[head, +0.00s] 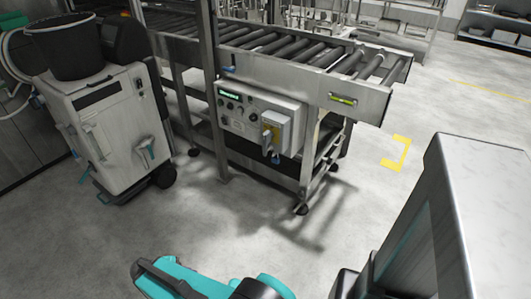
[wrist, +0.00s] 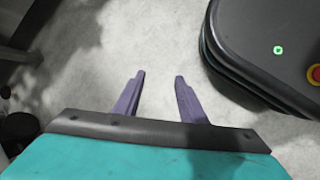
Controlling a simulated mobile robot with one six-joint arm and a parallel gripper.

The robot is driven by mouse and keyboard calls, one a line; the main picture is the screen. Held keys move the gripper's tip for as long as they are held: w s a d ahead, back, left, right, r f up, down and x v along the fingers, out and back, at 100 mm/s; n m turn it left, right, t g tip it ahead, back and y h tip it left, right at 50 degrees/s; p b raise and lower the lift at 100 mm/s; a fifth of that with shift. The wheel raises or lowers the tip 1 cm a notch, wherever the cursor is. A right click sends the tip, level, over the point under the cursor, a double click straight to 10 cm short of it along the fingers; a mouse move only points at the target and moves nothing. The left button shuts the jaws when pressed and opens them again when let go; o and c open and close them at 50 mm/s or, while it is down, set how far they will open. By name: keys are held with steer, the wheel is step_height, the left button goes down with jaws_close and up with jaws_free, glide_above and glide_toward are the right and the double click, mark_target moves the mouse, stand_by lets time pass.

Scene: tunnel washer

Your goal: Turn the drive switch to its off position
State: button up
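The control box (head: 250,115) hangs under the side of the roller conveyor in the head view. The switch is out of the wrist view. In the head view my teal arm is low at the bottom edge, well apart from the box.
The roller conveyor (head: 262,70) stands on legs with castors. A white wheeled cabinet (head: 105,120) carrying a black bucket (head: 65,47) stands to its left. An upright post (head: 208,60) rises left of the control box. The floor (head: 240,225) before the conveyor is clear.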

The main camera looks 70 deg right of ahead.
steer(key=w+d+r+n+h+b, duration=0.1)
steer(key=d+h+b, duration=0.1)
steer(key=d, duration=0.5)
steer(key=w+d+r+n+h+b, duration=0.1)
steer(key=w+d+b, duration=0.1)
steer(key=d, duration=0.5)
steer(key=n+g+h+b, duration=0.1)
steer(key=n+h+b, duration=0.8)
steer(key=h+b, duration=0.1)
glide_toward(264, 146)
steer(key=v, duration=0.3)
steer(key=shift+r, duration=0.2)
steer(key=b+x, duration=0.1)
steer(key=x, duration=0.6)
steer(key=b+x, duration=0.1)
steer(key=x, duration=0.5)
steer(key=shift+s+d+f, duration=0.1)
steer(key=shift+d+f, duration=0.15)
steer(key=shift+d, duration=0.15)
jaws_close()
